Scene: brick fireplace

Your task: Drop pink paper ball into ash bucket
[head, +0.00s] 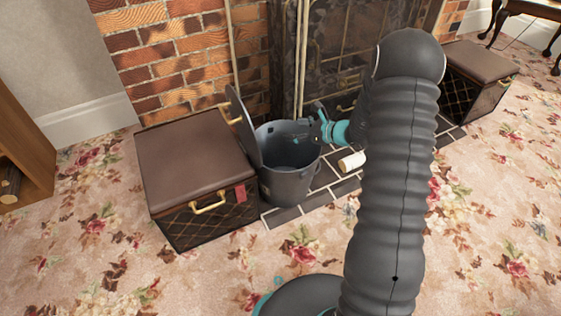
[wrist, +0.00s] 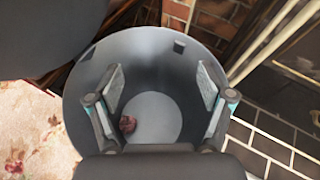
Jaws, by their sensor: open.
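The grey ash bucket (head: 287,185) stands on the tiled hearth edge in the head view, its lid (head: 243,125) tipped open on the left side. My gripper (head: 312,130) is over the bucket's right rim in the head view. In the wrist view my gripper (wrist: 160,90) is open and empty, with its fingers apart above the bucket's inside (wrist: 150,65). A small dull pink-brown crumpled ball (wrist: 127,124) lies on the bucket's floor near the left finger, apart from the gripper. The head view does not show the ball.
A brown cushioned box (head: 195,155) stands close to the bucket's left. A white cylinder (head: 352,161) lies on the hearth to its right. Gold fire-screen bars and the brick wall (head: 180,60) are behind. A second box (head: 480,65) stands at far right. Floral carpet lies open in front.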

